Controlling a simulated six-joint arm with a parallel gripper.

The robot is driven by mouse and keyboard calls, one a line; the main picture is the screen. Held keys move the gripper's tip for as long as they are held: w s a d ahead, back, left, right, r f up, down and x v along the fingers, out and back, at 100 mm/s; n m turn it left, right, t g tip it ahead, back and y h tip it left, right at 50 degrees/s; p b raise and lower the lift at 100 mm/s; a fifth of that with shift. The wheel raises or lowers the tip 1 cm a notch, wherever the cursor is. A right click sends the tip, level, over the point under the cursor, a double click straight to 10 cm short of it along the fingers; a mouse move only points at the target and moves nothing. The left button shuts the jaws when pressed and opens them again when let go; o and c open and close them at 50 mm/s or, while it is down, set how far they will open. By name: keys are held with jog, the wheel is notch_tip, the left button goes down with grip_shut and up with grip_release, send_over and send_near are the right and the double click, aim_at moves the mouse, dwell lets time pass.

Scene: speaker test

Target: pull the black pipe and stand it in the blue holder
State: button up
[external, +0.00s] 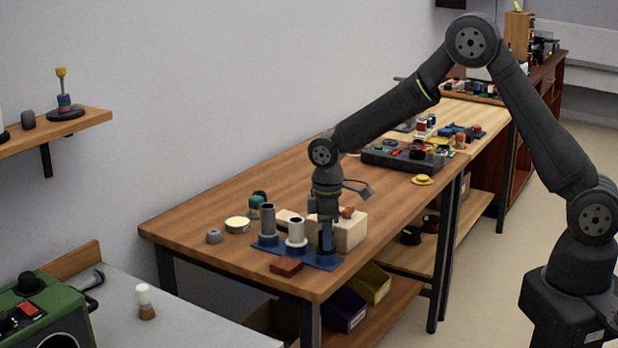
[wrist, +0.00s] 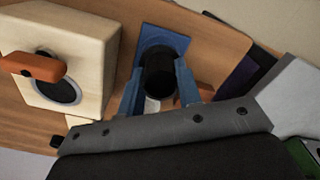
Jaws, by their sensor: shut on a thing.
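My gripper (external: 326,240) points down over the right end of the blue holder (external: 267,246), near the table's front edge. In the wrist view its two blue fingers (wrist: 158,88) are shut on the black pipe (wrist: 159,72), one on each side. The pipe looks upright over the bare blue plate of the holder (wrist: 165,40). I cannot tell whether its lower end is seated. In the external view the fingers hide the pipe. A grey pipe (external: 267,219) and a white pipe (external: 296,231) stand upright in the holder's other places, left of my gripper.
A cream block (external: 351,232) stands close behind my gripper; the wrist view shows its dark round opening and an orange piece (wrist: 32,66). A brown block (external: 286,267) lies before the holder. A round tin (external: 237,224) and a grey ring (external: 214,236) are at left.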

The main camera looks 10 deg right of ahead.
jog(key=shift+f, duration=0.1)
jog(key=o, duration=1)
jog(key=shift+r, duration=3.75)
jog(key=shift+f, duration=3.8)
